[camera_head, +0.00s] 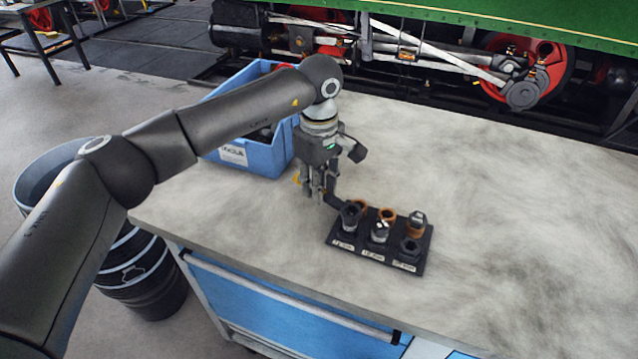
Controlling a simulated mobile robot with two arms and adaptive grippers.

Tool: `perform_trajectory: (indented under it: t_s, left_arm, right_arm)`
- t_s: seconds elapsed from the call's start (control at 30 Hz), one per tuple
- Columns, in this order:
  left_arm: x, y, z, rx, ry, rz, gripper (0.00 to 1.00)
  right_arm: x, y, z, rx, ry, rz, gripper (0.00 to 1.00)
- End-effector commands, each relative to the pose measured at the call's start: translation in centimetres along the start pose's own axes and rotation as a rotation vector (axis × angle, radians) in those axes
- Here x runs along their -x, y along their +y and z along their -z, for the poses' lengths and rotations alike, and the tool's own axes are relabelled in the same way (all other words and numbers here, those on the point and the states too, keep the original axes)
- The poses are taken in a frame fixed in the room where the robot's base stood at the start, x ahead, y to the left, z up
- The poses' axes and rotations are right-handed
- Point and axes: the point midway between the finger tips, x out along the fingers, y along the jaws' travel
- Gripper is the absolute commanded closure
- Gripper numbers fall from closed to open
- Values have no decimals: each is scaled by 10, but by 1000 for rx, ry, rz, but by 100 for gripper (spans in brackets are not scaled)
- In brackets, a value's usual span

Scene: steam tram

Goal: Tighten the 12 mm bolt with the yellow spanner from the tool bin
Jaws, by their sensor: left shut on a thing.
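My left gripper (318,192) points down over the bench, just left of the bolt block, with its fingers shut. A small yellow part, seemingly of the yellow spanner (297,180), shows at the left side of the fingers; most of it is hidden. A dark piece reaches from the fingers towards the block's left bolt (350,215); I cannot tell whether they touch. The black block (419,257) holds several dark and copper-coloured bolts or sockets in two rows. Its front labels are too small to read surely. The blue tool bin (268,158) stands behind my arm. My right gripper is out of view.
The grey bench top (520,230) is clear to the right of the block. Blue drawers (290,305) are under its front edge. A dark barrel (150,285) stands on the floor at left. The green tram with red wheels (530,65) is behind the bench.

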Motion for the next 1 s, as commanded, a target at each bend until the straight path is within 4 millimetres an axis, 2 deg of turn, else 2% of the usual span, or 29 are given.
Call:
perform_trajectory:
  t_s: [1.0]
  left_arm:
    - [11,0,0,0,1,-1,100]
  right_arm:
    - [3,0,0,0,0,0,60]
